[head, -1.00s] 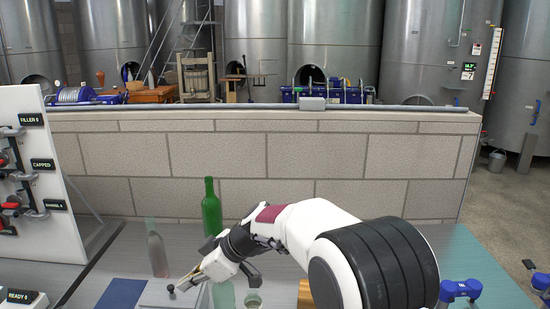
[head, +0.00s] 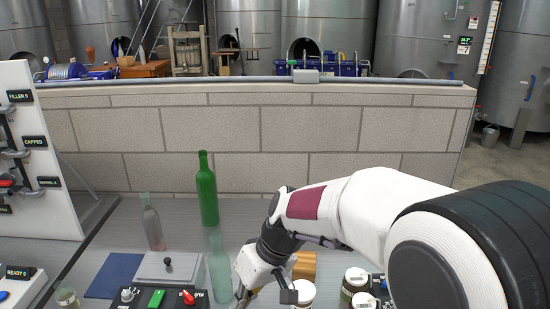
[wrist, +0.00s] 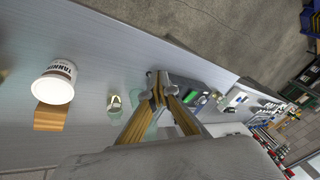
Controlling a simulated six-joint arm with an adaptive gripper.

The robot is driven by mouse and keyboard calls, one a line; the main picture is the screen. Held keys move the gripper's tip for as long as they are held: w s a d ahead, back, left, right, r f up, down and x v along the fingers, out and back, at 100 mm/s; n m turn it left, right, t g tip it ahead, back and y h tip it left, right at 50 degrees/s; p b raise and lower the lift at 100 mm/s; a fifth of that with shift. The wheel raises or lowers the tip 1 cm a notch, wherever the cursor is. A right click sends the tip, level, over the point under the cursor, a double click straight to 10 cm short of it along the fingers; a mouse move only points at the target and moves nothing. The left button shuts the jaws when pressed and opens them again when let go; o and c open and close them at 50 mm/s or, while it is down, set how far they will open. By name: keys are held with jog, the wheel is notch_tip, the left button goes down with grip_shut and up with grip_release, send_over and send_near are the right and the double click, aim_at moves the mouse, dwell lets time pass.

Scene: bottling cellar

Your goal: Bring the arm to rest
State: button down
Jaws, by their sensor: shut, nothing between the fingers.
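My gripper (head: 242,300) is low at the bottom edge of the head view, just right of a pale green bottle (head: 220,272), and partly cut off there. In the wrist view my gripper (wrist: 162,88) shows its two yellowish fingers meeting at the tips, with nothing between them. My white arm reaches in from the right over the bench and hides part of it.
A green bottle (head: 207,195) and a clear bottle (head: 153,228) stand behind a knobbed grey plate (head: 150,268). A blue mat (head: 113,278) lies left. A control box (head: 172,299) is in front. Wooden block (head: 304,262) and tubs (head: 355,281) are near my arm. A white panel (head: 40,150) stands left.

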jog(key=s+d+r+m+t+h, duration=0.2)
jog(key=s+d+r+m, duration=0.1)
jog(key=s+d, duration=0.7)
jog(key=s+d+r+m+t+h, duration=0.2)
jog(key=s+d+r, duration=0.4)
jog(key=d, duration=0.8)
jog(key=s+m+t, duration=0.1)
jog(key=s+m, duration=0.1)
jog(key=s, duration=0.1)
jog(key=shift+s+d+r+m+h, duration=0.2)
jog(key=shift+s+m+h, duration=0.1)
jog(key=shift+s+h, duration=0.1)
dwell(1.7)
